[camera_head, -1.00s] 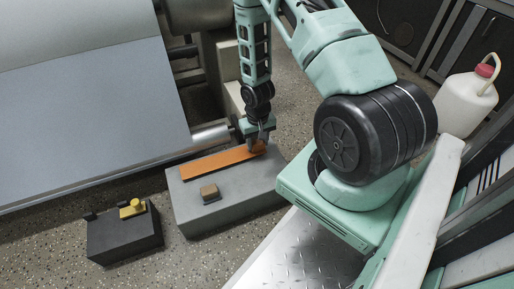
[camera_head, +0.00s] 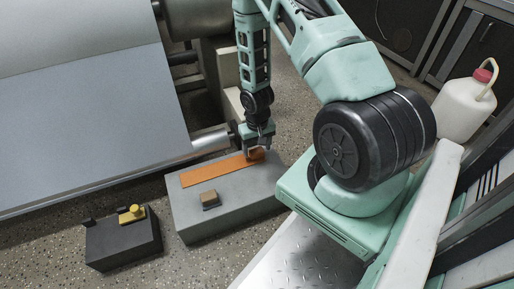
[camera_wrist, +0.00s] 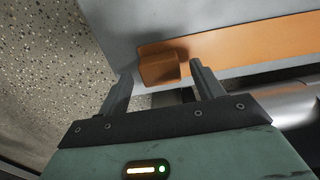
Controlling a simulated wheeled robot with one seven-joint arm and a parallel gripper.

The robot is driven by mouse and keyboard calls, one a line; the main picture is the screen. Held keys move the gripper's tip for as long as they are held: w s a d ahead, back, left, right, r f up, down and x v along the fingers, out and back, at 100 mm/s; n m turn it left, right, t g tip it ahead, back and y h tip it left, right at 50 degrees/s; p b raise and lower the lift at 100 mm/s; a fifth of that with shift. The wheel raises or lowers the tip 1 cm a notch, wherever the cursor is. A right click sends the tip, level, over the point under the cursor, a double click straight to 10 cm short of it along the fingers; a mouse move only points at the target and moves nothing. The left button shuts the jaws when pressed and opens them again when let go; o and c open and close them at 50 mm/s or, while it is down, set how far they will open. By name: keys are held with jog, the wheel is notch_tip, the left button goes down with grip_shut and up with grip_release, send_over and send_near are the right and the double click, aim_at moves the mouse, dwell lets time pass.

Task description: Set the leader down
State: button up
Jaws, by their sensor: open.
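The leader is a flat orange strip (camera_head: 215,171) lying along the top of a grey block (camera_head: 235,196). Its raised orange tab (camera_wrist: 159,69) is at the strip's right end in the head view. My gripper (camera_head: 257,151) points down at that end. In the wrist view my gripper (camera_wrist: 162,74) is open, with one finger on each side of the tab and gaps visible beside it. The strip looks flat on the block, though its underside is hidden.
A dark box with a yellow knob (camera_head: 132,214) stands on the floor to the left. The large roll and grey web (camera_head: 85,125) fill the left. A white jug (camera_head: 463,108) stands at right.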

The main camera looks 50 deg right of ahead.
notch_tip(320, 180, up, 11)
jog(key=p, duration=0.6)
jog(key=w+a+r+n, duration=0.1)
jog(key=a+r+n, duration=0.5)
jog(key=a+r, duration=1.2)
jog(key=s+a+r+n, duration=0.3)
jog(key=s+a+r, duration=0.2)
jog(key=s+a, duration=0.2)
jog(key=s+a+r+n, duration=0.3)
jog(key=s+a+r, duration=0.2)
jog(key=s+a, duration=0.2)
jog(key=s, duration=0.2)
jog(key=shift+s+a+n+y, duration=0.3)
jog(key=shift+s+n, duration=0.1)
jog(key=shift+r+p, duration=0.15)
jog(key=shift+p, duration=0.15)
notch_tip(320, 180, up, 45)
jog(key=p, duration=4.5)
jog(key=shift+r, duration=0.15)
